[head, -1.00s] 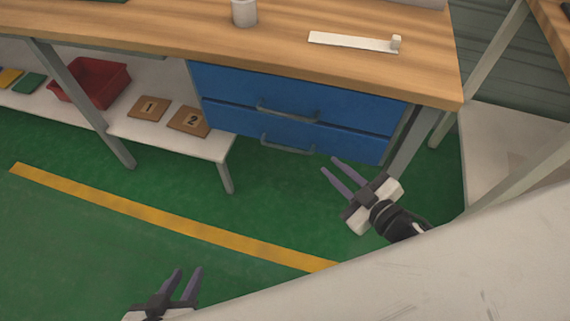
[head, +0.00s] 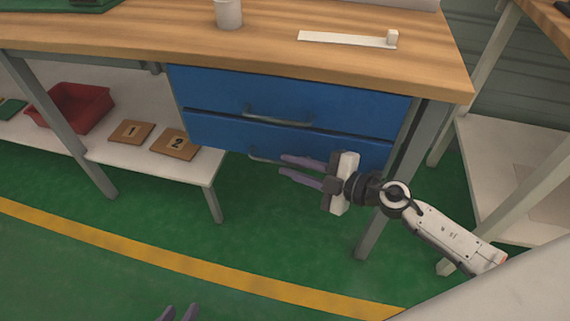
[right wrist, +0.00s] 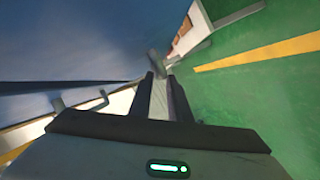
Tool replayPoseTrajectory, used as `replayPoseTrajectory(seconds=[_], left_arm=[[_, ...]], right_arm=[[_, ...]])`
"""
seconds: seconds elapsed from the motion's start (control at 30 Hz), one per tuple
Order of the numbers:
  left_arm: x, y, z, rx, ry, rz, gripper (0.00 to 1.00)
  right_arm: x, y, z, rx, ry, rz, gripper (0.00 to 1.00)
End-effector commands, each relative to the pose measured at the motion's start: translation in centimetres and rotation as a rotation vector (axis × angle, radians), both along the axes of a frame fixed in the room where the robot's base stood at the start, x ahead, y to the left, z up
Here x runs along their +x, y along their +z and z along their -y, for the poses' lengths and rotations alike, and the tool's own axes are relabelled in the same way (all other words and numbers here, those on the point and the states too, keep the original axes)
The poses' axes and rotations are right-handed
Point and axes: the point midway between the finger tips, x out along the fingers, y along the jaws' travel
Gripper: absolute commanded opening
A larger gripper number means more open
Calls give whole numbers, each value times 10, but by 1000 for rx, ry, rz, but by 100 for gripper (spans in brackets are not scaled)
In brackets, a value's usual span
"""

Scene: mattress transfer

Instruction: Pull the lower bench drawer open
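The blue lower bench drawer (head: 225,134) is shut, flush below the blue upper drawer (head: 215,95). Its grey bar handle (head: 262,158) shows at its left end; the rest is hidden behind my right gripper. My right gripper (head: 282,165) is open, in front of the lower drawer, fingers pointing left at handle height. Its fingers also show apart in the right wrist view (right wrist: 160,76). I cannot tell whether they touch the handle.
The wooden bench top (head: 130,35) holds a white cup (head: 229,14) and a white strip (head: 345,40). A low shelf (head: 195,172) at left bears numbered tiles and a red bin (head: 72,107). A bench leg (head: 372,235) stands behind my right arm. Green floor in front is clear.

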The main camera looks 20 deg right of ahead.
Motion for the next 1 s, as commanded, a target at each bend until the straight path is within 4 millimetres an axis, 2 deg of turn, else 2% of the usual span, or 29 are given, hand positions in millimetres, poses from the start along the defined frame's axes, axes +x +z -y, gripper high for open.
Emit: replayPoseTrajectory(seconds=[0.2,0.5,0.6,0.63,1.0], left_arm=[[2,-2,2,0,-8,-7,31],[2,-2,3,0,-10,-6,31],[2,-2,3,0,-9,-8,31],[2,-2,3,0,-9,-8,31],[3,3,2,0,-7,-1,31]], right_arm=[[16,-5,-12,0,-2,1,17],[18,-5,-13,0,-1,0,17],[18,-5,-13,0,-1,0,2],[18,-5,-13,0,-1,0,0],[17,-4,-17,1,1,-1,0]])
